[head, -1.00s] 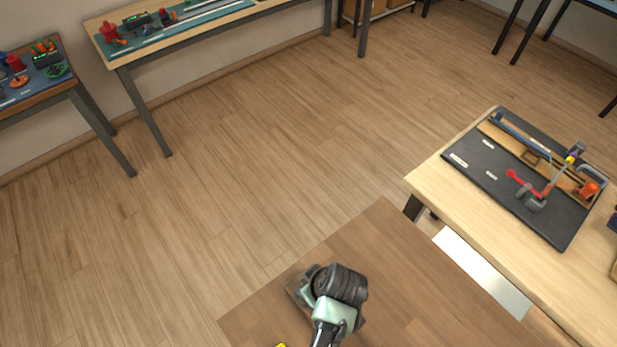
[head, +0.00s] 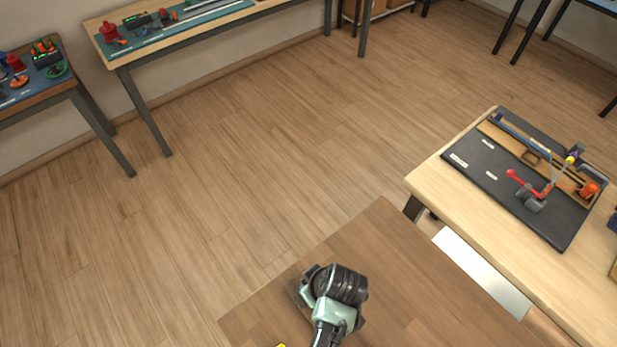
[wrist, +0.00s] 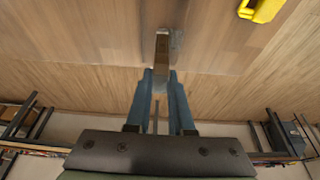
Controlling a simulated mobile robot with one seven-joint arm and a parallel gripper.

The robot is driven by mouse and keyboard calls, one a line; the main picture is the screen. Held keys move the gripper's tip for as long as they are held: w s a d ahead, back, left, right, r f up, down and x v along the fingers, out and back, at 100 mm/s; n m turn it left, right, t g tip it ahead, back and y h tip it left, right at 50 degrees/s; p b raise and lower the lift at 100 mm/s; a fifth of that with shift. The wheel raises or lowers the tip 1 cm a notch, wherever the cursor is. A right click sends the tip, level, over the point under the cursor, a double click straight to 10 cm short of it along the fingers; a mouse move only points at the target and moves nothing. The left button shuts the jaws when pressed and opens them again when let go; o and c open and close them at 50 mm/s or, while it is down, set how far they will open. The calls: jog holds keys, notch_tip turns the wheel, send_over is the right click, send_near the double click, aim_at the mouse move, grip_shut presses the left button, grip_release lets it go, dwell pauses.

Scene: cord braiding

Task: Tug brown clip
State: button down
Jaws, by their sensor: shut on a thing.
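My gripper (wrist: 160,74) shows in the wrist view as two blue-grey fingers with a narrow gap between them. They are shut on a small, narrow brown piece with a grey edge, which looks like the brown clip (wrist: 162,46). It sticks out past the fingertips over the wood surface. In the head view my arm is above the brown tabletop at the bottom, and the fingers and the clip cannot be made out there.
A yellow object (wrist: 263,9) lies at the top right of the wrist view. At right in the head view a light wood table (head: 436,183) bears a black board (head: 470,169) with a red-ended part (head: 524,183), a grey block and an orange piece. Open floor lies beyond.

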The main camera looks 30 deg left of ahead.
dwell(0.6)
jog(key=c, duration=0.7)
grip_release()
jog(key=o, duration=0.3)
jog(key=p+v, duration=0.6)
dwell(0.3)
